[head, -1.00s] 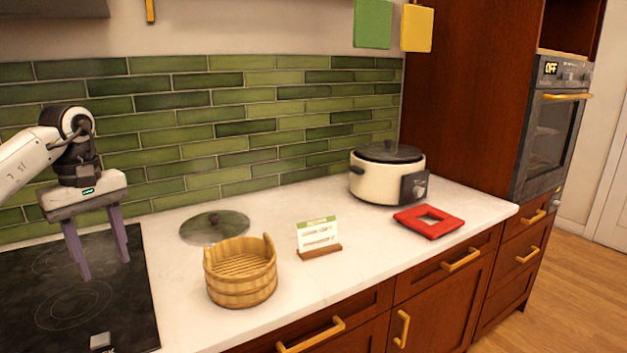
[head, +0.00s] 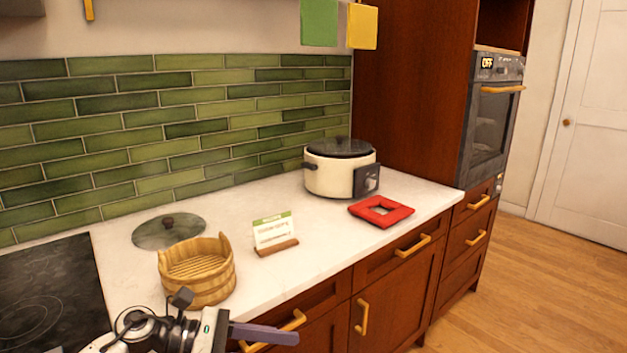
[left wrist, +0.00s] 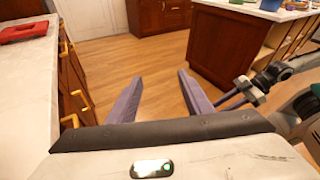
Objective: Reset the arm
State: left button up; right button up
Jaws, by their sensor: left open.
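My left gripper (head: 290,337) is low at the bottom of the head view, in front of the counter's front edge, with its fingers pointing right. The left wrist view shows its two purple fingers (left wrist: 158,76) apart, with only wood floor between them. It holds nothing. Part of my right gripper (left wrist: 226,102), with purple fingers, shows at the right of the left wrist view. Its finger gap is not clear there. The right arm is not in the head view.
The counter (head: 330,230) carries a wooden tub (head: 205,285), glass lid (head: 168,232), card stand (head: 275,235), white cooker (head: 328,177) and red frame (head: 381,221). A black cooktop (head: 50,300) lies left. Gold drawer handles (head: 412,246) stick out. Floor (left wrist: 160,60) ahead is open; an island (left wrist: 235,50) stands beyond.

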pick_arm(q)
jog(key=s+a+f+n+t+y, duration=0.2)
jog(key=f+n+t+y, duration=0.15)
jog(key=n, duration=0.85)
jog(key=s+a+f+n+t+y, duration=0.2)
jog(key=f+n+t, duration=0.3)
jog(key=n, duration=0.7)
jog(key=s+a+f+n+t+y, duration=0.2)
jog(key=f+n+t, duration=0.3)
jog(key=n, duration=0.7)
jog(key=s+a+f+n+g+y, duration=0.2)
jog(key=s+f+n+g, duration=0.1)
jog(key=s+f+n, duration=0.3)
jog(key=s+a+f+n+g+y, duration=0.2)
jog(key=s+f+n, duration=0.4)
jog(key=s, duration=0.5)
notch_tip(320, 180, down, 2)
jog(key=shift+s+a+f+n+g+y, duration=0.15)
jog(key=shift+s+a+n+g+y, duration=0.2)
jog(key=shift+a+g, duration=0.5)
